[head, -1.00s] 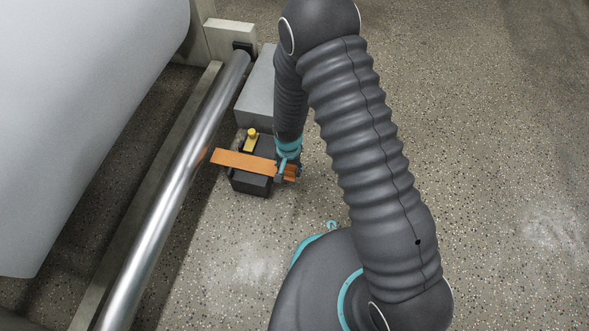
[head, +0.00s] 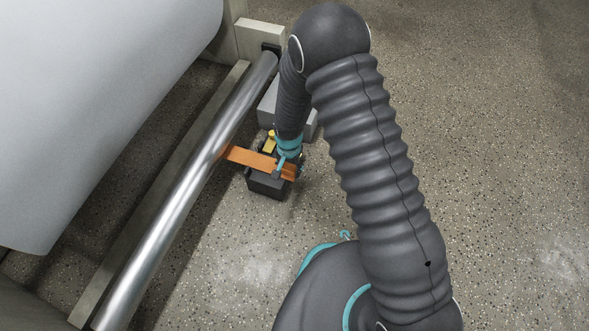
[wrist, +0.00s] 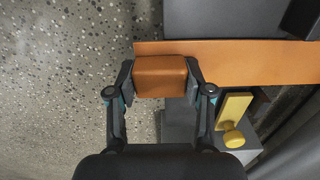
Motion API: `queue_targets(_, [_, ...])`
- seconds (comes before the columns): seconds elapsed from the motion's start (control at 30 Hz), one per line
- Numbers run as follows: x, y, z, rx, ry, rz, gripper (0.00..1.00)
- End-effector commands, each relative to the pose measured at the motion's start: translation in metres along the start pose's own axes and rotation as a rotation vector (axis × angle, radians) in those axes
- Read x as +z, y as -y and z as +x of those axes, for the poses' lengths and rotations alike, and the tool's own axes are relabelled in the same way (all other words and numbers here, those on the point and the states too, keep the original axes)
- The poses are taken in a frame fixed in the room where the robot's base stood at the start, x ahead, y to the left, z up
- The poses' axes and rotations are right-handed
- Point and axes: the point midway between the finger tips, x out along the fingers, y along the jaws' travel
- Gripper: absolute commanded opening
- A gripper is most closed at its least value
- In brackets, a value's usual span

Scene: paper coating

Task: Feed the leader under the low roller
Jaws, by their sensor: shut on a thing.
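The leader (head: 250,158) is a flat orange strip, roughly level, pointing left toward the low roller (head: 185,185), a long shiny metal bar. Its left end meets the roller's right edge in the head view; I cannot tell whether it passes beneath. In the wrist view the strip (wrist: 265,62) runs out of the right edge. My gripper (head: 286,171) is shut on the orange block at the strip's right end; in the wrist view the block (wrist: 160,77) sits between both fingers.
A dark grey box (head: 268,187) with a yellow knob (head: 269,143) stands below the strip. A lighter grey box (head: 268,108) is behind it. A huge pale roll (head: 90,100) fills the left, beyond a beam along the roller. The speckled floor (head: 490,150) on the right is clear.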

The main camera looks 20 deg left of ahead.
Motion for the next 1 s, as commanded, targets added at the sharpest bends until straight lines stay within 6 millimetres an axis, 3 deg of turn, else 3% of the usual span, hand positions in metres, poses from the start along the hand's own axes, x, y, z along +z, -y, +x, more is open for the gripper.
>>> queue_targets(0.6, [0.000,0.037,0.001,-0.001,-0.001,-0.002,0.15])
queue_targets(1.0, [0.000,0.050,0.001,0.000,0.000,-0.001,0.15])
